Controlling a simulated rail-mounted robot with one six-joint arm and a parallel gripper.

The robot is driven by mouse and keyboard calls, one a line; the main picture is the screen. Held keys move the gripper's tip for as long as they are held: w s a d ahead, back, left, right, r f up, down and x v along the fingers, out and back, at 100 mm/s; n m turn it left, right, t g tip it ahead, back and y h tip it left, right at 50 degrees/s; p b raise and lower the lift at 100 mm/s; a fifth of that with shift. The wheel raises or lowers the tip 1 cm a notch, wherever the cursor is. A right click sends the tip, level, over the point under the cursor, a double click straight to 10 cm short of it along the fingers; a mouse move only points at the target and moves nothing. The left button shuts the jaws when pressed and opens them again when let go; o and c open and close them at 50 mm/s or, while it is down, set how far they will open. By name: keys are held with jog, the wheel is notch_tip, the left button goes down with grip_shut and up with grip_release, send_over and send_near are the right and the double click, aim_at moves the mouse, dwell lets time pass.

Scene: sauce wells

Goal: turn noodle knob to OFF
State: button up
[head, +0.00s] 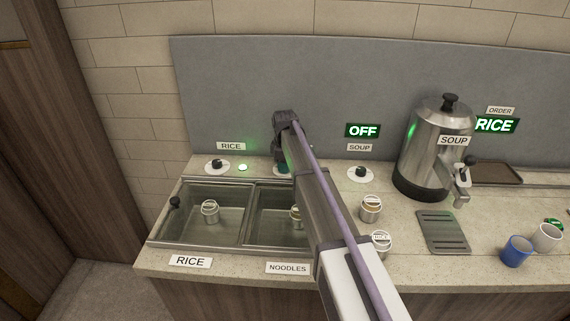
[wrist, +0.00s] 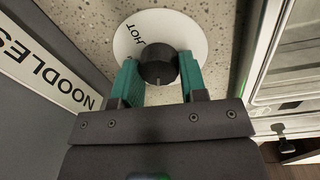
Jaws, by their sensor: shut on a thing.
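The noodle knob (wrist: 158,64) is round and black on a white dial plate (wrist: 190,32) marked HOT. The NOODLES label (wrist: 45,65) stands to its left in the wrist view. My gripper (wrist: 157,78) has one teal finger on each side of the knob and is shut on it. A pale pointer mark on the knob is too small to read surely. In the head view my gripper (head: 284,169) is behind the noodle well (head: 262,238), and my arm hides most of the knob and its surroundings.
The soup knob (head: 360,173) is right, under a lit OFF sign (head: 362,131). The soup urn (head: 421,160), canisters (head: 371,210) and cups (head: 516,252) stand farther right.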

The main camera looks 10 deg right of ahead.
dwell(0.4)
jog(key=o, duration=0.9)
jog(key=r+p, duration=1)
jog(key=shift+s+a+r+p, duration=0.1)
jog(key=shift+s+r+p, duration=0.2)
jog(key=shift+r+p, duration=0.1)
